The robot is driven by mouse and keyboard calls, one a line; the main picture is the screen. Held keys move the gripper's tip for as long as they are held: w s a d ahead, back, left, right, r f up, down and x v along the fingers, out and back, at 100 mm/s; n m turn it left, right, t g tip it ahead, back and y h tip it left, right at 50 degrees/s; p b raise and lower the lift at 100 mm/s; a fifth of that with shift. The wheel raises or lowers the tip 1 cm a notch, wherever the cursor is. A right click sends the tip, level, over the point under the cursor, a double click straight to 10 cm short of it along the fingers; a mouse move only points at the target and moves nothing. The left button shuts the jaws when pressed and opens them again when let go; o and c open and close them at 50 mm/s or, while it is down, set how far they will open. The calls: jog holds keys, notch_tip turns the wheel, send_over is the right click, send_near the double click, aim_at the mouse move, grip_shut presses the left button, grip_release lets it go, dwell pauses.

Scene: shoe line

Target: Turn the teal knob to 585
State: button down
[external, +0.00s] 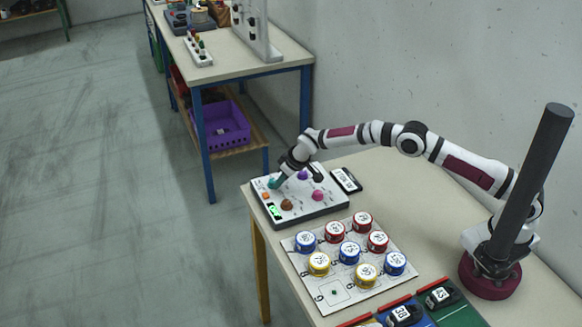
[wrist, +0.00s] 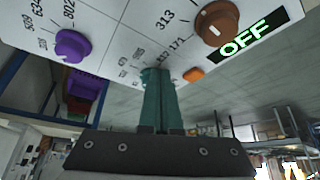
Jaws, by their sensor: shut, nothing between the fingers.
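The white control panel (external: 318,211) lies on the table, with several coloured knobs. The teal knob (external: 273,184) is at its far left side, partly hidden by my gripper (external: 280,177). In the wrist view the shut fingers of my gripper (wrist: 160,78) cover most of the teal knob (wrist: 147,74). The fingertips are at the knob; I cannot tell if they touch it. Small numbers ring the knob, too small or covered to read surely; its pointer is hidden. A display (wrist: 253,39) reads OFF in green.
Near the teal knob are a purple knob (wrist: 72,45), a brown knob (wrist: 217,22) and an orange button (wrist: 193,74). A pink knob (external: 318,195) is farther right. A dark labelled device (external: 346,180) and a board of coloured tins (external: 333,292) lie beside the panel.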

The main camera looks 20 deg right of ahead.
dwell(0.3)
jog(key=shift+s+d+r, duration=0.1)
jog(key=shift+s+r, duration=0.1)
jog(key=shift+s, duration=0.15)
notch_tip(320, 180, up, 6)
jog(key=shift+f, duration=0.1)
jog(key=f, duration=0.2)
jog(key=w+d+f, duration=0.1)
jog(key=f, duration=0.1)
jog(key=d+f, duration=0.1)
jog(key=f, duration=0.1)
jog(key=shift+w+f, duration=0.1)
jog(key=shift+w, duration=0.05)
jog(key=shift+w+a, duration=0.2)
jog(key=shift+a, duration=0.1)
dwell(0.7)
